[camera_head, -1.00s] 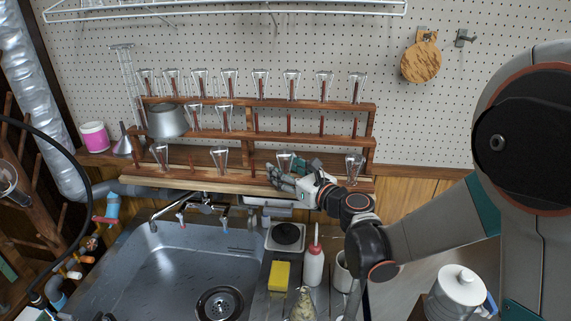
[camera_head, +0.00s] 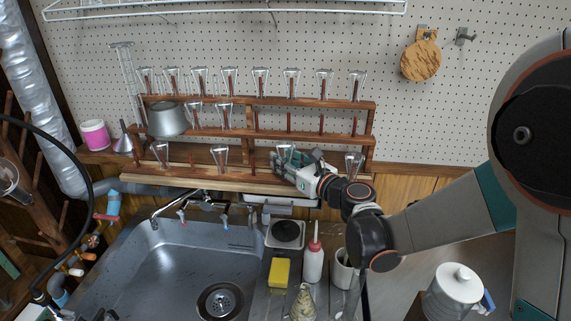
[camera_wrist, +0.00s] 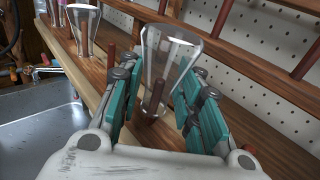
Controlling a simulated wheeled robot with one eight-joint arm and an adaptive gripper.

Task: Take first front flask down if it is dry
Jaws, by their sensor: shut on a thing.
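Clear, upside-down flasks stand in the front row of the wooden rack: far left (camera_head: 161,154), second (camera_head: 219,157), third (camera_head: 286,150), and right end (camera_head: 354,162). My gripper (camera_head: 289,160) is shut on the third one from the left. In the wrist view, my gripper's teal fingers (camera_wrist: 158,98) flank this flask (camera_wrist: 165,48). A brown peg (camera_wrist: 153,98) shows through and below its neck, and the flask leans slightly in the picture. I see no clear liquid in it, but fine droplets cannot be told.
The wooden rack (camera_head: 310,104) has more flasks on its upper rows and a grey pot (camera_head: 167,119) at left. A metal sink (camera_head: 165,262) lies below.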

